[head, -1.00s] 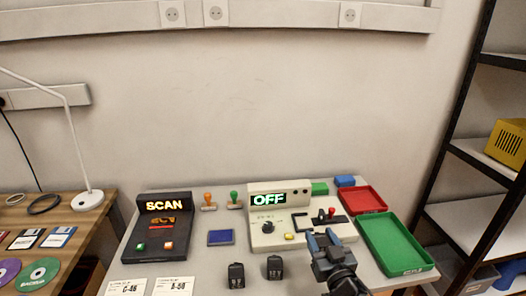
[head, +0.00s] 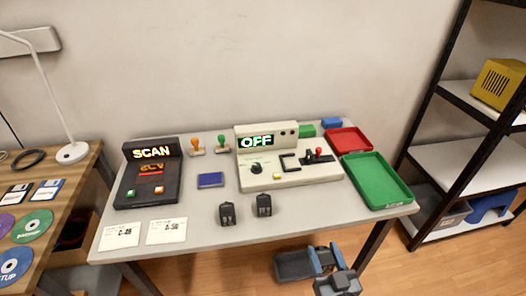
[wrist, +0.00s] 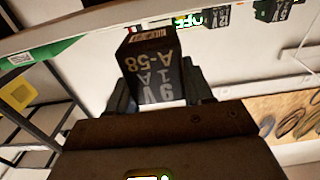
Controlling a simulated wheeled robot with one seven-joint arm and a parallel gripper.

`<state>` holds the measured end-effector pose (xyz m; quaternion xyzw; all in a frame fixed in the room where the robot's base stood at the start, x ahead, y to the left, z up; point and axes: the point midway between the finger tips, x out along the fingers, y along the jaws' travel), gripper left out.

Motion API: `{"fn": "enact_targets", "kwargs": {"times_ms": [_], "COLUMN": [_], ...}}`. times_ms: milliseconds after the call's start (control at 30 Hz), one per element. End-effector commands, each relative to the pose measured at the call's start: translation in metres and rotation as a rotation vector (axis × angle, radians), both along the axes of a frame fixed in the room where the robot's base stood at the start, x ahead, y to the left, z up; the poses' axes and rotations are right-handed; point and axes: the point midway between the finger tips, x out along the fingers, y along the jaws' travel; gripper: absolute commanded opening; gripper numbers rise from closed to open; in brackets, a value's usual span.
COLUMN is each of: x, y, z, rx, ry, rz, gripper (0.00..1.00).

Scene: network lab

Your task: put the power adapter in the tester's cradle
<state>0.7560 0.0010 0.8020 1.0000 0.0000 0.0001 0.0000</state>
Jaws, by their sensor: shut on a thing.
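My gripper (head: 325,260) is low in the head view, in front of the table's front edge. In the wrist view it is shut on a black power adapter (wrist: 158,70), which carries the pale lettering "9V 1A A-58". The adapter cannot be made out clearly in the head view. The cradle looks empty.
Two other black adapters stand near the table's front, left (head: 227,214) and right (head: 264,205). A black scanner (head: 150,178), two white cards (head: 166,231), a blue pad (head: 210,180) and two stamps are left. Red (head: 348,140) and green (head: 376,180) trays are right.

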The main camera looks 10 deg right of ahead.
Motion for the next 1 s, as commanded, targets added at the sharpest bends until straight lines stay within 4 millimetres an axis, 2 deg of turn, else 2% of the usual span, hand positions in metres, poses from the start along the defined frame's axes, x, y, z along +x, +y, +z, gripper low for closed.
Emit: {"fn": "enact_targets", "kwargs": {"times_ms": [167, 267, 400, 500, 700, 833, 1000], "x": [0.015, 0.038, 0.083, 0.111, 0.153, 0.170, 0.178], "y": [-0.006, -0.012, -0.017, -0.016, -0.008, -0.003, 0.000], "z": [0.006, 0.016, 0.039, 0.057, 0.086, 0.101, 0.107], "rx": [-0.002, -0.004, -0.003, -0.001, -0.001, 0.000, 0.000], "ry": [-0.004, -0.007, -0.008, -0.007, -0.004, -0.003, -0.001], "rz": [0.020, 0.046, 0.074, 0.080, 0.075, 0.067, 0.062], "gripper": [0.15, 0.15, 0.15, 0.15, 0.15, 0.15, 0.15]}}
